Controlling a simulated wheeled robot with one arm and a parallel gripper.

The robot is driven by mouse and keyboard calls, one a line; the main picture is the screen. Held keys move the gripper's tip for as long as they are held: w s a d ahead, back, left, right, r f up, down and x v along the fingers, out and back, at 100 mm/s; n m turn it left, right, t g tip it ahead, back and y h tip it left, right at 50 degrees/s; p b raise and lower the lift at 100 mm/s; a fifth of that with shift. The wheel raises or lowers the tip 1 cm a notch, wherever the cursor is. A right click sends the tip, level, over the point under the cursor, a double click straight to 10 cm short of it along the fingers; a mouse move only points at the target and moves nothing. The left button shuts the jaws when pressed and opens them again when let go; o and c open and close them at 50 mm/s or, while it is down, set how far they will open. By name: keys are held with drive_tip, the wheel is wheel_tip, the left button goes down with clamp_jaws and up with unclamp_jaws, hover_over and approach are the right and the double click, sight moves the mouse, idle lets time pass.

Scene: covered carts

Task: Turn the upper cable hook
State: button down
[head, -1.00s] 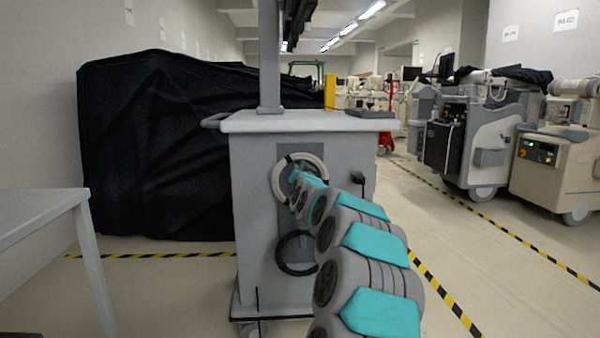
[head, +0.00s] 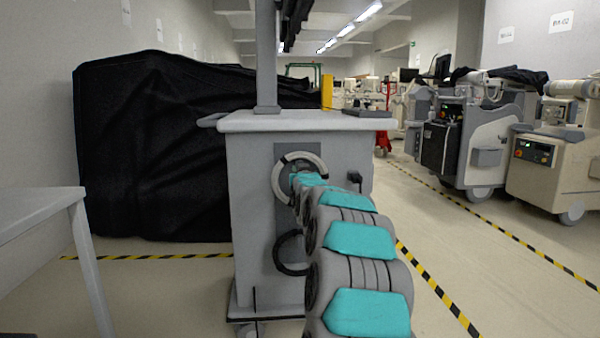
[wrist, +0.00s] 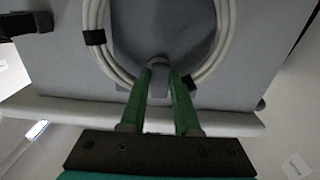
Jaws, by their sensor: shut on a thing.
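The cart (head: 250,190) stands in front of me, with a coiled pale cable (head: 281,180) hanging high on its near panel. In the wrist view the pale cable coil (wrist: 93,18) loops around the upper hook (wrist: 159,62), a small grey piece on a dark panel. My gripper (wrist: 160,78) has green fingers, and their tips are closed on the upper hook inside the coil. In the head view my arm hides the hook and the fingertips. A black cable coil (head: 279,258) hangs lower on the same panel, partly behind my arm.
A table (head: 45,210) stands at the near left. A black-covered cart (head: 150,150) is behind it. Grey and beige machines (head: 485,140) line the right side. The floor between the cart and the striped line (head: 440,290) is clear.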

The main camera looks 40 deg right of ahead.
drive_tip(key=shift+f, duration=0.25)
drive_tip(key=c, duration=0.6)
unclamp_jaws()
drive_tip(key=shift+r, duration=0.15)
drive_tip(key=shift+c, duration=0.2)
drive_tip(key=shift+s, duration=0.1)
drive_tip(key=v, duration=0.7)
drive_tip(key=shift+s+a, duration=0.25)
